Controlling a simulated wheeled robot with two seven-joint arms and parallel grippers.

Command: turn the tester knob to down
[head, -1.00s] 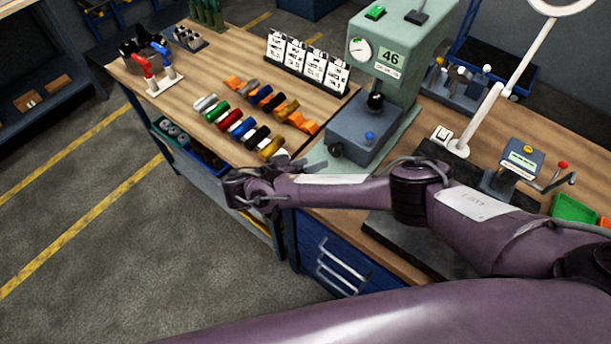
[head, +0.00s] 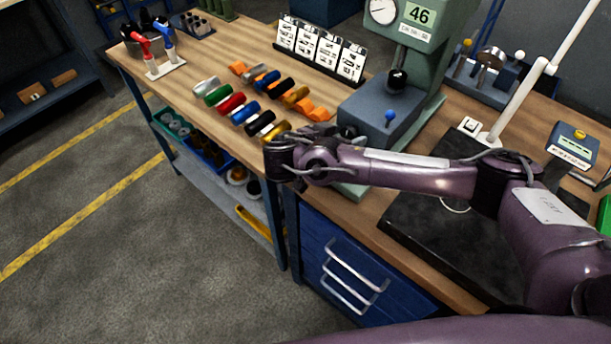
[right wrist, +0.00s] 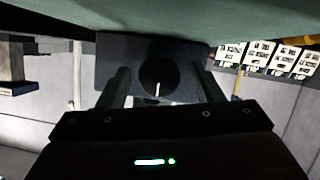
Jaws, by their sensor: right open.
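The tester (head: 381,112) is a grey-green machine with a dial and the number 46. Its blue-grey lower block also shows in the right wrist view (right wrist: 110,62). In that view the round black knob (right wrist: 152,72) has a white pointer line that points down in the picture. My right gripper (right wrist: 160,80) is open, with one finger on each side of the knob; I cannot tell whether they touch it. In the head view my right gripper (head: 284,154) is in front of the tester's block, its fingers hidden. My left gripper is not in view.
Several coloured cylinders (head: 231,104) lie on the wooden bench (head: 210,62) left of the tester. Flip cards (head: 320,51) stand behind them. A black mat (head: 440,235) and a lamp's white arm (head: 522,100) are on the right. The floor in front is clear.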

